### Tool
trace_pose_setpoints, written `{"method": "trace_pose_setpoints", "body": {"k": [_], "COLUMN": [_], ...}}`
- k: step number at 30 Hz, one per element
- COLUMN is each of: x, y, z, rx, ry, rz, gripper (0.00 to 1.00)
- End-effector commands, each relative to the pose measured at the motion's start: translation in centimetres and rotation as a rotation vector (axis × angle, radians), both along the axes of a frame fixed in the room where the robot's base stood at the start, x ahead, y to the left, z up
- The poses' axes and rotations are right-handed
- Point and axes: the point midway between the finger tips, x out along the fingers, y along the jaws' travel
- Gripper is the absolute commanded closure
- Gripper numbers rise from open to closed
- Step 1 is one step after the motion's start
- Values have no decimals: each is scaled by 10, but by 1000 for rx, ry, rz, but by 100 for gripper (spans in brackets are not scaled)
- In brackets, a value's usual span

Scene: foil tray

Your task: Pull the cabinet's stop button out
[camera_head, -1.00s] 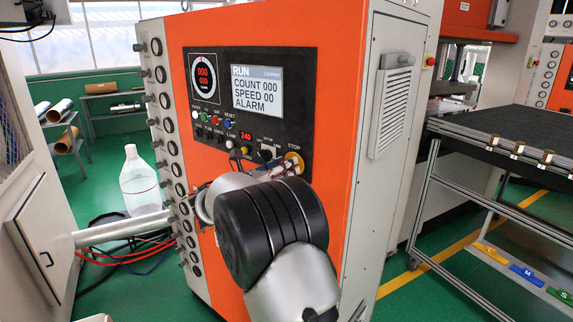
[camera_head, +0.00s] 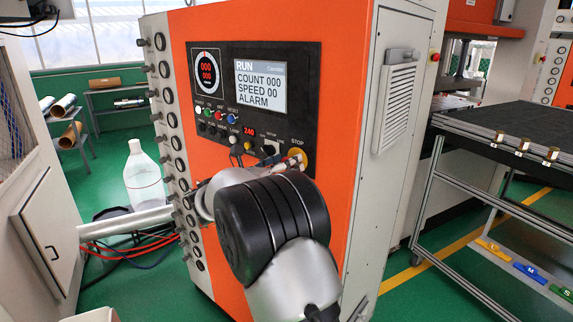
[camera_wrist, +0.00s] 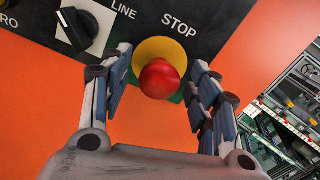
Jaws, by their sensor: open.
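The stop button is a red mushroom knob (camera_wrist: 159,79) on a yellow round base (camera_wrist: 160,52), under the word STOP in the wrist view. In the head view only its yellow base (camera_head: 300,154) shows clearly, at the lower right of the black panel (camera_head: 225,140); my arm hides part of it. The cabinet (camera_head: 335,200) is orange with pale grey sides. My gripper (camera_wrist: 158,92) is open, with one finger on each side of the red knob. Gaps show between the fingers and the knob, and I see no contact.
A black rotary switch (camera_wrist: 77,28) sits left of the button, close to the left finger. A display (camera_head: 260,86) reads RUN. A clear bottle (camera_head: 142,180) stands left of the cabinet. A dark-topped table (camera_head: 505,125) stands at the right.

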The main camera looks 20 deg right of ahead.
Motion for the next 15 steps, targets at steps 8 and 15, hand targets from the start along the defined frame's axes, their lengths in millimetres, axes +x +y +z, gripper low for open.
{"method": "trace_pose_setpoints", "body": {"k": [8,15], "x": [-23,-41], "y": [53,90], "z": [0,0], "rx": [0,-1], "ry": [1,1], "rz": [5,3], "gripper": [45,45]}}
